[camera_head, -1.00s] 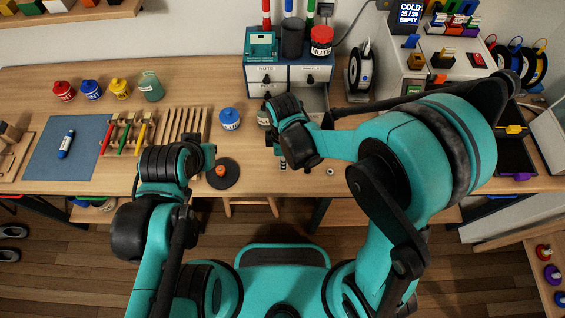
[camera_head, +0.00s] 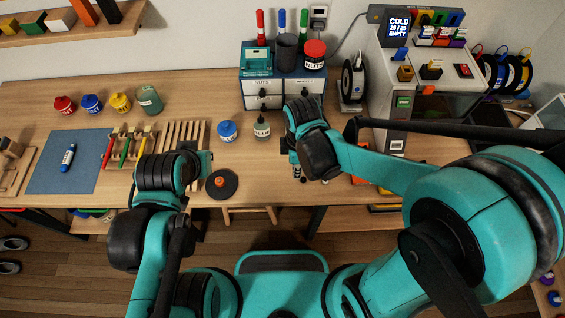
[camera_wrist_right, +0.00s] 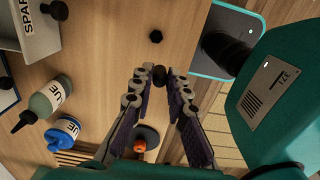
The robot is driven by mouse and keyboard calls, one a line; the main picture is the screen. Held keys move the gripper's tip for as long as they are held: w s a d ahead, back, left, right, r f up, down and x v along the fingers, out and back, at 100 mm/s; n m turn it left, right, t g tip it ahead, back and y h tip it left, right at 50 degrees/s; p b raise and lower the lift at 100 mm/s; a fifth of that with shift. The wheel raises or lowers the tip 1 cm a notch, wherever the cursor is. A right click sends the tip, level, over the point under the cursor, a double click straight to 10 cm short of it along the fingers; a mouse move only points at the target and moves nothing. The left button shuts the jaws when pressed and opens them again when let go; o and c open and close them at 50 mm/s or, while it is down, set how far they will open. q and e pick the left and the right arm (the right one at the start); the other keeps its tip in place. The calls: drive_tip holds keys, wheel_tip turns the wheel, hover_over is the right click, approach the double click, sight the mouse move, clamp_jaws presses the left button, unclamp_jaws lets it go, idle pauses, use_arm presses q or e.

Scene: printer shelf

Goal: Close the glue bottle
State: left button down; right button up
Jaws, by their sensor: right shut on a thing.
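The glue bottle (camera_head: 262,127), grey-green with a white label and dark pointed top, stands upright on the desk below the drawer box. In the right wrist view the bottle (camera_wrist_right: 50,96) is at the left, clear of my fingers. My right gripper (camera_head: 294,170) is right of the bottle, seen mostly from behind. In the wrist view my right gripper (camera_wrist_right: 157,74) is shut on a small dark round piece (camera_wrist_right: 159,76) at its fingertips; it may be a cap. My left gripper (camera_head: 205,160) hangs over the desk's front, left of the bottle; its fingers cannot be made out.
A blue jar (camera_head: 227,131) stands close left of the bottle. A black disc with an orange knob (camera_head: 222,183) lies in front. A small black piece (camera_wrist_right: 155,36) lies on the desk near my right fingers. The drawer box (camera_head: 257,88) stands behind; the printer (camera_head: 402,104) is at right.

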drive_tip(key=s+d+r+p, duration=0.1)
drive_tip(key=s+d+r, duration=0.2)
drive_tip(key=d, duration=0.2)
drive_tip(key=shift+d+r+p, duration=0.15)
drive_tip(key=shift+r+p, duration=0.15)
drive_tip(key=shift+r, duration=0.05)
